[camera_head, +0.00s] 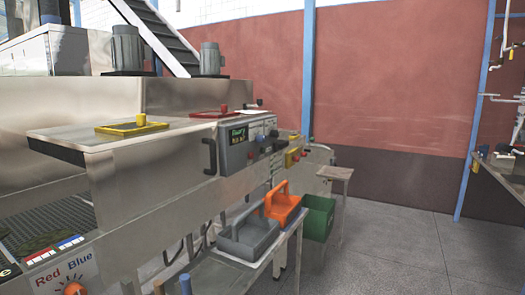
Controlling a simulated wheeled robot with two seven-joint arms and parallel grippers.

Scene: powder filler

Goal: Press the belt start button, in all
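A grey control panel (247,143) with a small lit display (238,135) and several dark knobs or buttons is on the front of the steel machine (150,185). A yellow box (293,157) with small red parts is fixed to its right. An orange round button or lamp (75,289) shows at the bottom left edge, below a sign (62,272) reading "Red Blue". I cannot tell which of these is the belt start button. Neither of my grippers is in view.
A grey tote (247,237) and an orange tote (284,206) sit on a low bench below the panel. A green bin (318,217) is behind them. A black handle (210,157) juts from the machine. Grey floor (400,250) at the right is clear.

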